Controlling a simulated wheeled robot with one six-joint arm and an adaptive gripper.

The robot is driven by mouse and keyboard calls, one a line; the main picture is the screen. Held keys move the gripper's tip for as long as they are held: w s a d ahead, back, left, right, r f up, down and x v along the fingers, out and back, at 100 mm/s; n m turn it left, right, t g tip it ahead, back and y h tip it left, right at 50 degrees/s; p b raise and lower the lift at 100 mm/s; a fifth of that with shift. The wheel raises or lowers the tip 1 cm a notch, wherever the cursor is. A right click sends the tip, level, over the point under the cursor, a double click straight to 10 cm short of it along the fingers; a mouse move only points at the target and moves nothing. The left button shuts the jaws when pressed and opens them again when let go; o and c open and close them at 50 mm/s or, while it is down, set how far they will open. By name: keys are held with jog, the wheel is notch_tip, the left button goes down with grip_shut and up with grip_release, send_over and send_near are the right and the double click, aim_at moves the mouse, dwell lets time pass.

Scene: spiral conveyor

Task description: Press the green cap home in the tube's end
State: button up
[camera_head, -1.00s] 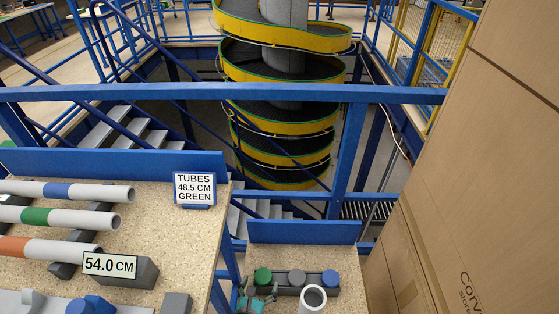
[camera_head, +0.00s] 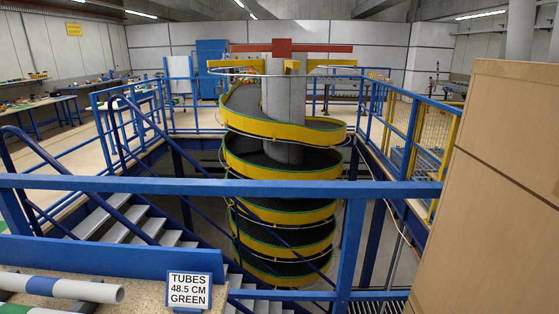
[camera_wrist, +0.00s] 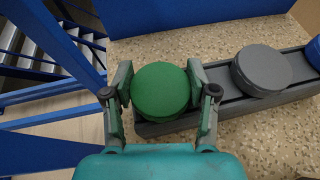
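The green cap (camera_wrist: 160,88) sits between the two fingers of my gripper (camera_wrist: 160,82) in the wrist view. The finger pads lie against its left and right sides, so the gripper looks shut on it. The cap is over the left end of a dark tray (camera_wrist: 190,122); whether it is clear of the tray is hard to tell. In the head view now, neither the cap nor my gripper shows. The tube's open end near the tray is also out of both present views.
A grey cap (camera_wrist: 260,72) and a blue cap (camera_wrist: 316,50) stand in the tray. The head view shows a rack tube with a blue band (camera_head: 55,287), a "TUBES 48.5 CM GREEN" sign (camera_head: 189,288), blue railings, the spiral conveyor (camera_head: 285,160) and tall cardboard boxes (camera_head: 500,170) at right.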

jog(key=shift+c, duration=0.8)
jog(key=o, duration=0.4)
jog(key=c, duration=0.7)
jog(key=shift+c, duration=0.2)
jog(key=shift+r, duration=0.15)
jog(key=shift+r, duration=1.4)
jog(key=shift+r, duration=2)
